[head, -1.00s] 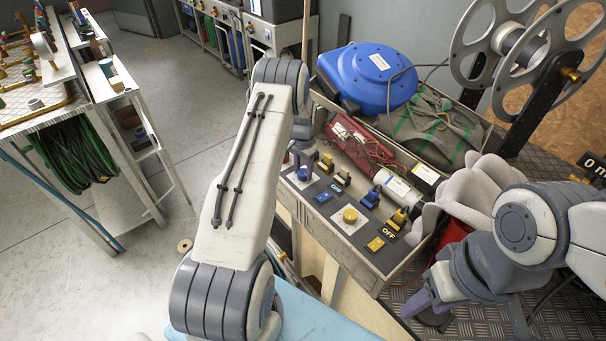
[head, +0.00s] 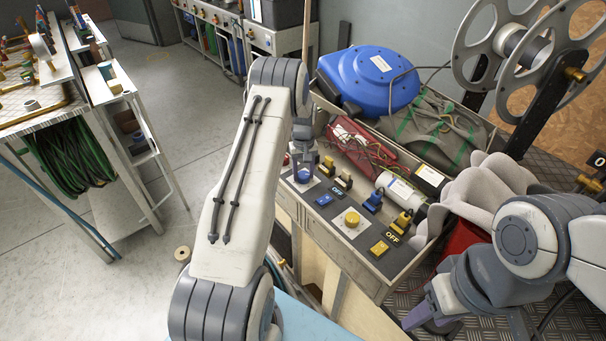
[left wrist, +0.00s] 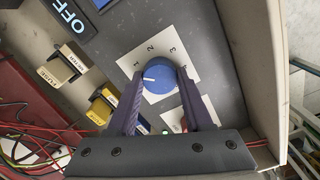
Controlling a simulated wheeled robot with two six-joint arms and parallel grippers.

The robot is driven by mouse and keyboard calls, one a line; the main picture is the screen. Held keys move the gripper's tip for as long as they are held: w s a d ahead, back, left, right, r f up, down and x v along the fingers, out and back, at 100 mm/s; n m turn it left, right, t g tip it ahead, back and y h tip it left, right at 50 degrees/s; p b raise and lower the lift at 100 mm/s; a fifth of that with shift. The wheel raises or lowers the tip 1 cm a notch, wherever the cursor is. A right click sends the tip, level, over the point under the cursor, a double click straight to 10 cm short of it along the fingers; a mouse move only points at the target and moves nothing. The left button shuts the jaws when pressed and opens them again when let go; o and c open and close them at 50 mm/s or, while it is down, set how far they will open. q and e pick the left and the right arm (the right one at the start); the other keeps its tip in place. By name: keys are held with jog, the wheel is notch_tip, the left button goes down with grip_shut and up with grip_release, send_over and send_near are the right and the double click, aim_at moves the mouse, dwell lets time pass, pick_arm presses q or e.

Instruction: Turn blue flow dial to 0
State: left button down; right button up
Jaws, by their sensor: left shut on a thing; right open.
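The blue flow dial (left wrist: 158,76) is a round knob with a white pointer line, on a white plate with numbers 1 to 4 visible. The line points left in the left wrist view, just below the 1. The plate beside the left finger is hidden. My left gripper (left wrist: 161,88) is shut on the dial, one purple finger on each side. In the head view the dial (head: 303,175) sits at the panel's left end under my left gripper (head: 303,158). My right gripper (head: 428,312) is open and empty, low at the right, away from the panel.
A yellow dial (head: 352,218) and several blue and yellow switches with OFF labels (head: 392,237) share the panel. A red case with wires (head: 352,140) and a white cylinder (head: 398,188) lie behind. A blue hose reel (head: 368,78) stands further back.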

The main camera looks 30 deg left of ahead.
aim_at(304, 174)
pick_arm(q)
jog(key=n, duration=0.4)
jog(key=shift+w+r+n+b, duration=0.1)
jog(key=shift+n+b, duration=0.2)
jog(key=shift+b, duration=0.05)
jog(key=shift+n, duration=1.9)
jog(key=shift+c, duration=1.5)
grip_release()
notch_tip(304, 174, up, 10)
jog(key=b, duration=0.1)
jog(key=shift+r, duration=0.25)
